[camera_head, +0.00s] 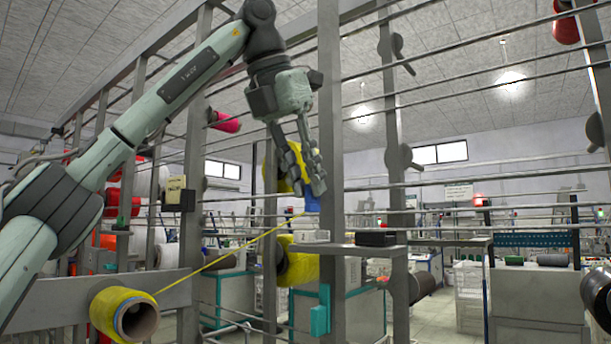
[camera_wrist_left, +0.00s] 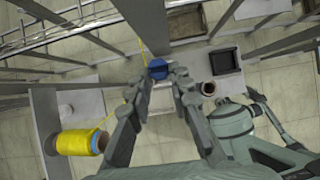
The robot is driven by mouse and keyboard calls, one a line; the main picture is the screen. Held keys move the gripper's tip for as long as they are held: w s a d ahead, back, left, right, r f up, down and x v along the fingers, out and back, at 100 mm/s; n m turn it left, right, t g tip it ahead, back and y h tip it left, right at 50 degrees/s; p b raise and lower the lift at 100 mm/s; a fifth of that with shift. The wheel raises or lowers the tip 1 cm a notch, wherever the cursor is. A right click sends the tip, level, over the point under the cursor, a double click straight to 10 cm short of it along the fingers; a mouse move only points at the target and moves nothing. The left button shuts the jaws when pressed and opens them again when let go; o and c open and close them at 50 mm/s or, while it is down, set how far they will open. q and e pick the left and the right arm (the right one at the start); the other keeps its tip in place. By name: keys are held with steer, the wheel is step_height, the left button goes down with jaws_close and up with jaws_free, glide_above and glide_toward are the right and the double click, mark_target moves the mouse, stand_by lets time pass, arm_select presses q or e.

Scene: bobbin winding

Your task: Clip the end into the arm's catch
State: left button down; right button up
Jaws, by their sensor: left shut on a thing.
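My left gripper (camera_head: 314,186) is high in front of the metal frame, fingers pointing down. It is shut on a small blue piece (camera_head: 312,203), which also shows between the fingertips in the left wrist view (camera_wrist_left: 158,68). A yellow yarn (camera_head: 235,254) runs taut from the yellow bobbin (camera_head: 108,313) at lower left up to the blue piece. The bobbin also shows in the left wrist view (camera_wrist_left: 80,142). A teal piece (camera_head: 320,318) sits on the frame below the gripper; I cannot tell whether it is the catch. My right gripper is not seen.
Grey posts (camera_head: 329,120) and thin horizontal rails stand close around the gripper. A yellow spool (camera_head: 300,262) hangs behind the posts below it. A dark box (camera_head: 375,239) sits on a shelf right of the post. Machines and crates fill the background.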

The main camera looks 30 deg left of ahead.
mark_target(307, 210)
arm_select(q)
steer(key=shift+f, duration=0.2)
steer(key=shift+f+b, duration=1.45)
steer(key=shift+f, duration=0.3)
steer(key=c, duration=1.3)
jaws_free()
steer(key=v, duration=1.2)
steer(key=shift+w, duration=0.1)
